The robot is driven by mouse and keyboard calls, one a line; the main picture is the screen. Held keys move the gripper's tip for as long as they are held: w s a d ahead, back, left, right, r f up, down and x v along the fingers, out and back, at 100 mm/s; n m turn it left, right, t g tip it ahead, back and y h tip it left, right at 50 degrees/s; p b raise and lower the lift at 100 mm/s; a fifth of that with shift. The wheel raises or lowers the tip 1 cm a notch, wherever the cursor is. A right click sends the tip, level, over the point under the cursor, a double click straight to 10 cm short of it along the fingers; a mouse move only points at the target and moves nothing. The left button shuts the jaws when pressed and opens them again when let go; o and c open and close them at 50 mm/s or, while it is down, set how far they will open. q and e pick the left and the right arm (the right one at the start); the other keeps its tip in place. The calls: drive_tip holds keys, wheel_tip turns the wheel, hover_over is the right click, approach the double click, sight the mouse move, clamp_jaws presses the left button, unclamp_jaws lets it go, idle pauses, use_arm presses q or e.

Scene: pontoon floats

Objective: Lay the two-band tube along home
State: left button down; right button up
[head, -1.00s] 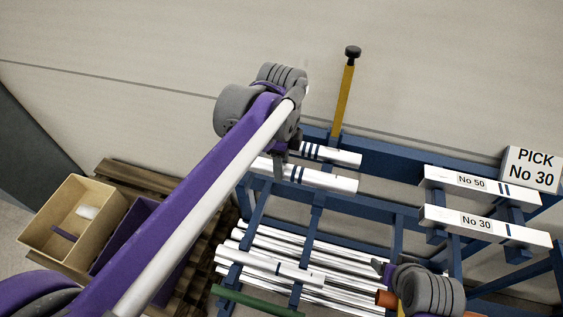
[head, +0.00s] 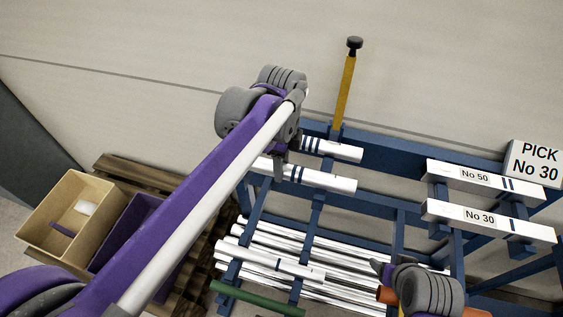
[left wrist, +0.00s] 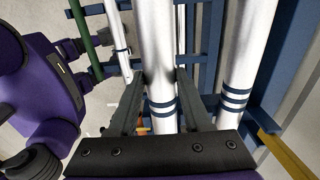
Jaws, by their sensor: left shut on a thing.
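My left gripper (head: 281,168) is shut on a silver tube (head: 327,180) with dark blue bands near the grip. In the left wrist view this tube (left wrist: 155,40) runs between the two fingers (left wrist: 158,98), and two bands show on it. A second silver tube (head: 345,152) lies behind it, parallel and apart; it shows three bands in the left wrist view (left wrist: 246,50). Whether the held tube touches the blue rack (head: 375,207) is unclear. My right gripper (head: 382,270) is low at the right, by an orange tube; its fingers are unclear. Nothing is marked "home".
White label bars No 50 (head: 445,173) and No 30 (head: 450,212) stand at the right, with a PICK No 30 sign (head: 535,163). Several silver tubes (head: 350,288) and a green tube (head: 257,299) lie lower. A yellow post (head: 345,95) rises behind. Bins (head: 70,205) stand left.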

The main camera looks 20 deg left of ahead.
use_arm(q)
drive_tip(key=shift+f, duration=0.55)
drive_tip(key=shift+c, duration=1.3)
unclamp_jaws()
wheel_tip(320, 180, up, 11)
drive_tip(key=shift+f, duration=0.1)
